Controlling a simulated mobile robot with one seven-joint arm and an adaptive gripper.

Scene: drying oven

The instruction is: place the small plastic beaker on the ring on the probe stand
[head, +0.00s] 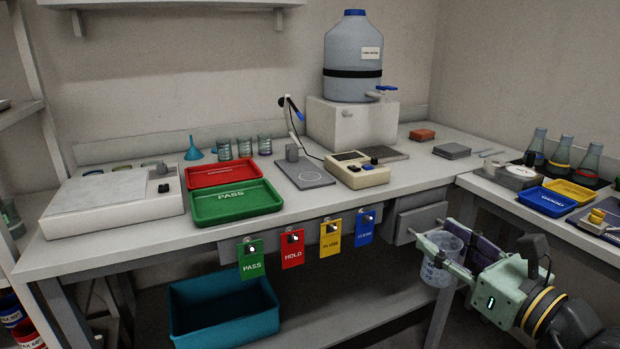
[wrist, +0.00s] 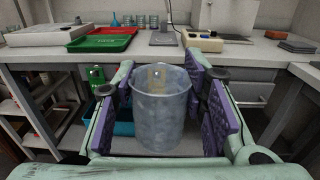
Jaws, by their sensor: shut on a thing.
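The small plastic beaker (head: 438,262) is clear, with blue markings, and is upright between the fingers of my gripper (head: 452,254). In the wrist view the beaker (wrist: 161,110) fills the middle, with the purple finger pads of my gripper (wrist: 163,108) on both sides, shut on it. It is held in front of the bench, below the bench top. The probe stand (head: 304,172) is on the bench, with a grey flat base, an upright rod and a blue-tipped probe on an arm. A pale ring outline shows on its base (head: 311,177).
A meter (head: 356,170) stands right of the probe stand, and a green tray (head: 236,203) and red tray (head: 221,173) stand left. A large water jug (head: 352,58) is behind. Hanging tags (head: 331,235) line the front edge. A teal bin (head: 225,308) sits below.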

